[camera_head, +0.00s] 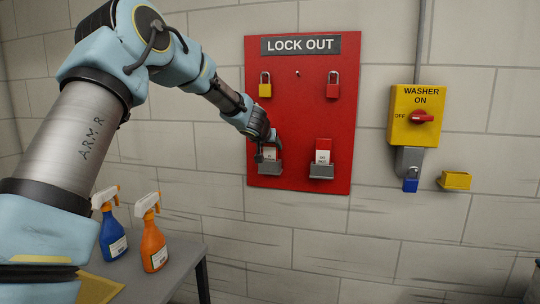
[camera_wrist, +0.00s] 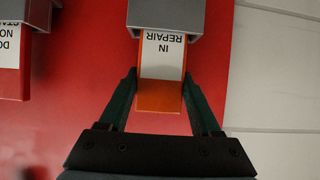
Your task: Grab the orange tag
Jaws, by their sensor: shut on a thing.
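The orange tag (camera_wrist: 160,95) with a white "IN REPAIR" label is in the middle of the wrist view, its label end inside a grey holder (camera_wrist: 192,20) on the red board. My gripper (camera_wrist: 160,88) has one finger on each side of the tag and is shut on it. In the head view my gripper (camera_head: 262,146) is at the board's lower left holder (camera_head: 268,167), where it hides most of the tag. A red tag (camera_head: 323,151) sits in the lower right holder (camera_head: 322,172); it also shows at the left of the wrist view (camera_wrist: 12,65).
The red LOCK OUT board (camera_head: 300,120) holds a yellow padlock (camera_head: 265,90) and a red padlock (camera_head: 333,90). A yellow washer switch (camera_head: 415,115), blue padlock (camera_head: 410,185) and yellow wall box (camera_head: 455,180) are to the right. Blue (camera_head: 113,238) and orange (camera_head: 153,247) spray bottles stand on the table (camera_head: 185,260).

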